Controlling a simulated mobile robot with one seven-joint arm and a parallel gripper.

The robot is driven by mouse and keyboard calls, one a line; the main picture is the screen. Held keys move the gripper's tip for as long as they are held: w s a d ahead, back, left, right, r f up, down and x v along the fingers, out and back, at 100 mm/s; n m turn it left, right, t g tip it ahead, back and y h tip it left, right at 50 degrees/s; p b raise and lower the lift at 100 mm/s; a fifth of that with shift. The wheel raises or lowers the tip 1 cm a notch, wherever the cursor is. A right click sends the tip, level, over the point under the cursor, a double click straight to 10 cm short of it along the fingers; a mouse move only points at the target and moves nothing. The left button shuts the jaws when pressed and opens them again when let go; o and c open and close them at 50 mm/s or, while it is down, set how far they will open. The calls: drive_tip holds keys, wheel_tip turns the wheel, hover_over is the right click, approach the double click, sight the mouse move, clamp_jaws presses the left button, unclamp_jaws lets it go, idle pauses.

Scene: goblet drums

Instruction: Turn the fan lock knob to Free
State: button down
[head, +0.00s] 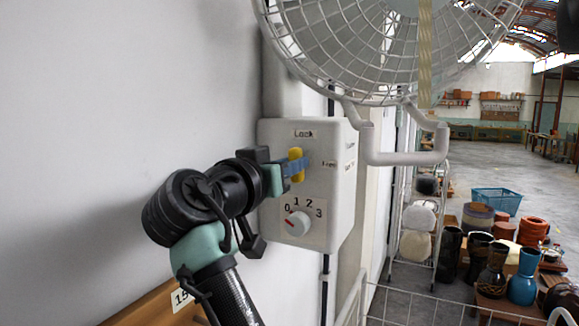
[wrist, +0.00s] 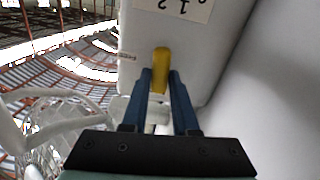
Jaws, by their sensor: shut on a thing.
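The yellow fan lock knob (head: 295,153) is on the front of the white fan control box (head: 335,205). It looks upright, under the label "Lock" (head: 304,133); the label "Free" (head: 329,163) is to its right. My gripper (head: 298,168) reaches in from the left, its blue fingers shut on the knob and hiding its middle. In the wrist view the knob (wrist: 161,57) sits between the two fingertips (wrist: 161,80).
A white dial (head: 298,223) numbered 0 to 3 is just below the knob. The white wire fan cage (head: 370,45) and its bracket (head: 400,157) are above and right. A wall is close on the left. Drums and a blue basket (head: 496,201) stand at the right.

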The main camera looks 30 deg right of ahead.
drive_tip(key=shift+w+a+f+n+p, duration=0.15)
drive_tip(key=shift+n+p, duration=0.4)
drive_tip(key=shift+n, duration=3.55)
drive_tip(key=shift+w+a+n+p, duration=0.1)
drive_tip(key=shift+n+p, duration=0.45)
drive_tip(key=shift+n, duration=3.85)
drive_tip(key=c, duration=0.7)
unclamp_jaws()
drive_tip(key=shift+f, duration=0.1)
drive_tip(key=shift+b+v, duration=3.15)
drive_tip(key=shift+v, duration=3.3)
